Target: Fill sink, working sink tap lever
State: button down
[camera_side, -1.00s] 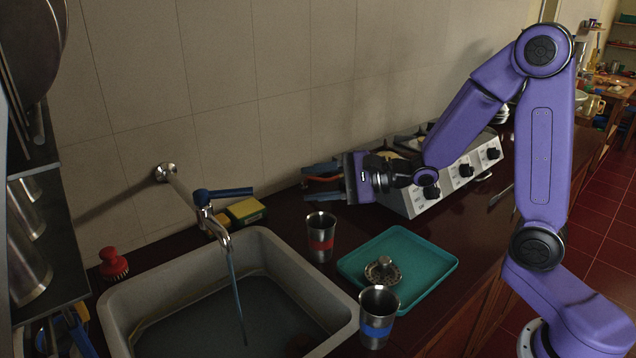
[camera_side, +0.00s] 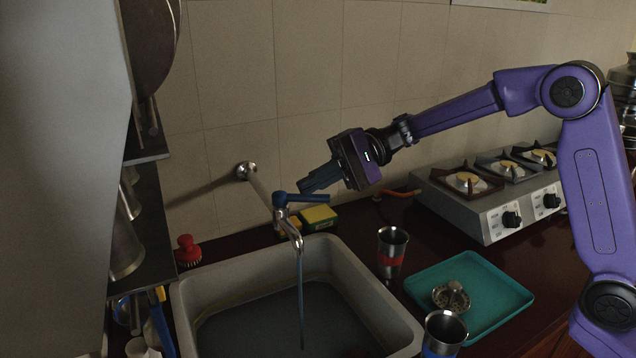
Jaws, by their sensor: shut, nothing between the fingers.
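The sink tap (camera_side: 290,228) stands at the back of the grey sink, with a blue lever (camera_side: 303,198) on top that points right. A stream of water (camera_side: 300,290) runs from the spout into the sink (camera_side: 238,265), and dark water covers its bottom. My gripper (camera_side: 304,187) is shut and empty. Its fingers point left and down, and the tips show just above the blue lever. I cannot tell whether they touch it.
A yellow sponge (camera_side: 319,213) lies behind the tap and a red brush (camera_side: 187,250) to the left. A red-banded cup (camera_side: 391,252), a teal tray (camera_side: 490,297) and a blue-banded cup (camera_side: 444,330) stand to the right. A stove (camera_side: 490,210) is farther right.

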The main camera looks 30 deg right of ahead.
jog(key=a+n+g+h, duration=0.1)
jog(key=h, duration=0.1)
notch_tip(320, 180, up, 2)
jog(key=m+t+h, duration=0.3)
jog(key=t+h, duration=0.2)
jog(key=h, duration=1)
send_over(303, 198)
jog(key=w+d, duration=0.1)
jog(key=d, duration=0.3)
notch_tip(303, 198, down, 10)
jog(key=shift+s+a+r, duration=0.15)
jog(key=shift+s+a, duration=0.05)
jog(key=shift+a, duration=0.05)
jog(key=shift+s+m, duration=0.1)
jog(key=shift+m, duration=0.2)
